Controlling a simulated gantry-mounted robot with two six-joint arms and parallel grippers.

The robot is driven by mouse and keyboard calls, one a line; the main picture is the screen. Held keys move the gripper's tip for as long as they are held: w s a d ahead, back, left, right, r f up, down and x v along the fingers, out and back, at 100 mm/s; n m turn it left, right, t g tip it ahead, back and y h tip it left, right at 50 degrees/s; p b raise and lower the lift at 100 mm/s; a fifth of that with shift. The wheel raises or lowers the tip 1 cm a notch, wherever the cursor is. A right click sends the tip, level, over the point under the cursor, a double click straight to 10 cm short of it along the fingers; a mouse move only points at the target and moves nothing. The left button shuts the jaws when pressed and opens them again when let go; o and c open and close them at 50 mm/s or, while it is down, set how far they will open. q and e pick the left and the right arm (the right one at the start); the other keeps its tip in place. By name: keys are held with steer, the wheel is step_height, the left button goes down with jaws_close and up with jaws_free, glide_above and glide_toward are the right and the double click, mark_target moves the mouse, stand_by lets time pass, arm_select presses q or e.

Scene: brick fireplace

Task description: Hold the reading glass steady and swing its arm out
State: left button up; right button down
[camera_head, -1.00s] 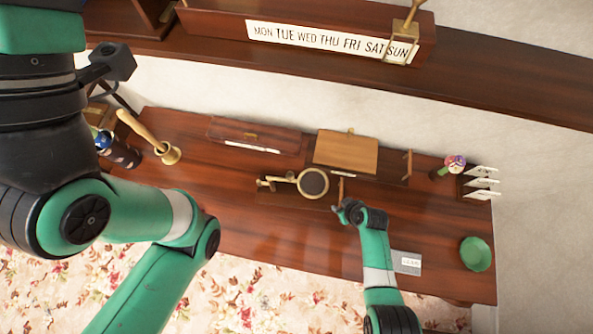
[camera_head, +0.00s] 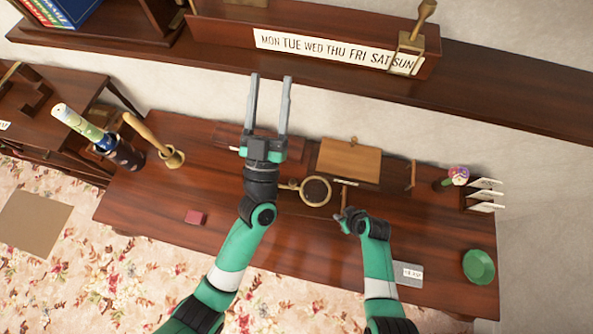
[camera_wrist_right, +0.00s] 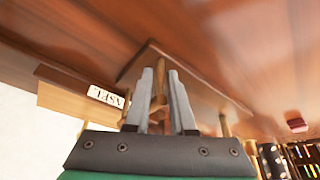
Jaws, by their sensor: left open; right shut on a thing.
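The reading glass (camera_head: 315,191) has a round dark lens in a brass ring and lies low over the desk in the head view. Its arm runs left, partly hidden behind my left gripper. My left gripper (camera_head: 270,78) is open and empty, its long fingers pointing away above the desk's back edge. My right gripper (camera_head: 343,212) is just right of and in front of the lens, shut on a slim wooden post. In the right wrist view the post (camera_wrist_right: 157,88) shows between its fingers (camera_wrist_right: 158,75), beside a dark wooden base. How the post joins the glass is unclear.
A wooden slope (camera_head: 349,160) stands behind the glass. A mallet-like handle in a brass cup (camera_head: 172,158) and a dark holder (camera_head: 125,155) are at left. The desk's front left is mostly clear.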

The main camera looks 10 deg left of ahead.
arm_select(q)
steer(key=s+d+f+m+g+h, duration=0.15)
steer(key=s+f, duration=0.25)
steer(key=f, duration=0.7)
steer(key=s+d+f+m+g+h, duration=0.1)
steer(key=s+f+g, duration=0.3)
steer(key=f, duration=0.6)
steer(key=s+d+f+m+g+h, duration=0.15)
steer(key=s+f, duration=0.35)
steer(key=f, duration=0.6)
steer(key=w+d, duration=0.1)
steer(key=w, duration=1)
steer(key=shift+w+r, duration=0.15)
steer(key=shift+d, duration=0.1)
jaws_close()
